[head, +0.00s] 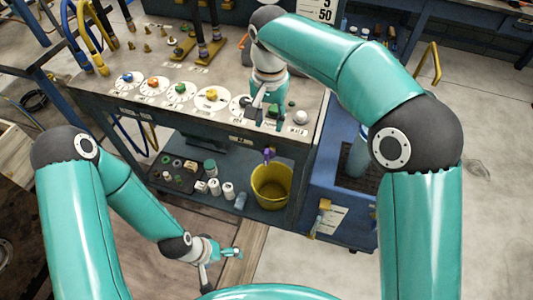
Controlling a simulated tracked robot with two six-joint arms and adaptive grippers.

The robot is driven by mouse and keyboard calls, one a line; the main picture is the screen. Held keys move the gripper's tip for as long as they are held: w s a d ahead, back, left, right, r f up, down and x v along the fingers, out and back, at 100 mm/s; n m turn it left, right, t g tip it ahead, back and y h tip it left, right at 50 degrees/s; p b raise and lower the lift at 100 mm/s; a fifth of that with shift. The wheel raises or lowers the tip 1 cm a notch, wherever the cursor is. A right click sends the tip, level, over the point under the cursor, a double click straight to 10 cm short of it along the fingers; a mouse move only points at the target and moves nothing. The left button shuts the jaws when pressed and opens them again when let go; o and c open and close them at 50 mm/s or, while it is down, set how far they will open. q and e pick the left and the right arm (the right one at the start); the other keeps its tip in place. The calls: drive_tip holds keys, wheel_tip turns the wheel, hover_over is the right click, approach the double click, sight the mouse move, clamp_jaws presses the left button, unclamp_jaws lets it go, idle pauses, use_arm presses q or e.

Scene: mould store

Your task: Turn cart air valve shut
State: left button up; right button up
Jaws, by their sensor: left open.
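A cart (100,88) with a grey top carries a row of round white dials with coloured knobs: blue (127,77), orange (153,83), green (180,89) and yellow (211,95). A further dial (238,104) is partly hidden by my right gripper (266,114). That gripper points down at the right part of the cart top, and its fingertips and what lies between them are too small to make out. I cannot tell which knob is the air valve. My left gripper (225,262) is open and empty, low in front of the cart, away from the knobs.
A yellow bucket (271,188) and several white and green containers (214,187) stand on the cart's lower shelf. A white ball-shaped knob (300,117) is right of my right gripper. A blue bin (340,200) stands at the right. Hoses (88,40) hang at upper left.

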sight(266, 151)
drive_tip(key=f, duration=1.5)
drive_tip(key=shift+a+f, duration=0.3)
drive_tip(key=shift+f, duration=0.1)
clamp_jaws()
